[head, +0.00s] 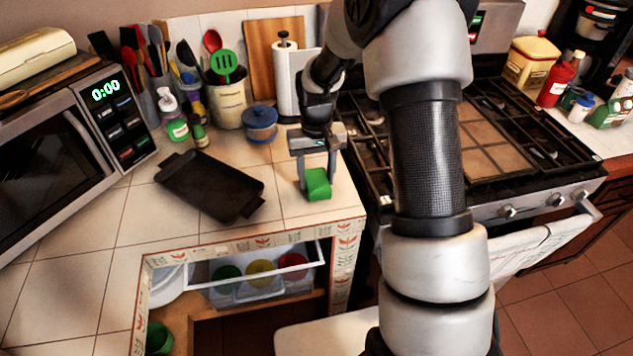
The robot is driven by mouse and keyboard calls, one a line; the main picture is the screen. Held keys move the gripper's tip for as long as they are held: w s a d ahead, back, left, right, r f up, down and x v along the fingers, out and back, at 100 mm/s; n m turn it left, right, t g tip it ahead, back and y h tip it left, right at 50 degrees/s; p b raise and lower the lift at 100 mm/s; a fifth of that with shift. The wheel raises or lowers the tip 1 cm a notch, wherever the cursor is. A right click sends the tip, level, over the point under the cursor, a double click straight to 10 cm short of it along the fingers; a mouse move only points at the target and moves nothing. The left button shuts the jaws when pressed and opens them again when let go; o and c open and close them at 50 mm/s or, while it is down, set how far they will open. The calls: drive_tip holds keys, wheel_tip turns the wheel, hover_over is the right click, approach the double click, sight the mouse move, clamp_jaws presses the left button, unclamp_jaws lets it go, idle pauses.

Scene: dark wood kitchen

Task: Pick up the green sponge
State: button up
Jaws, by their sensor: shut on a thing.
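The green sponge (318,184) is a small bright green block at the front right part of the tiled counter, near the stove. My gripper (317,178) comes down over it from above, with its fingers at the sponge's sides. The gripper is shut on the sponge. I cannot tell whether the sponge still touches the counter or is slightly above it. Part of the sponge's upper side is hidden by the gripper.
A dark tray (210,185) lies left of the sponge. A blue lidded pot (260,123) and a utensil crock (229,100) stand behind. The microwave (70,140) is at left, the stove (500,140) at right. An open drawer (255,268) is below the counter edge.

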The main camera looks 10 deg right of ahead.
sight(317, 181)
drive_tip(key=shift+r, duration=0.1)
wheel_tip(317, 181, up, 10)
drive_tip(key=f+p, duration=0.1)
drive_tip(key=s+p, duration=0.5)
drive_tip(key=s, duration=0.3)
drive_tip(key=shift+r+p, duration=0.25)
drive_tip(key=shift+p, duration=0.1)
idle(0.8)
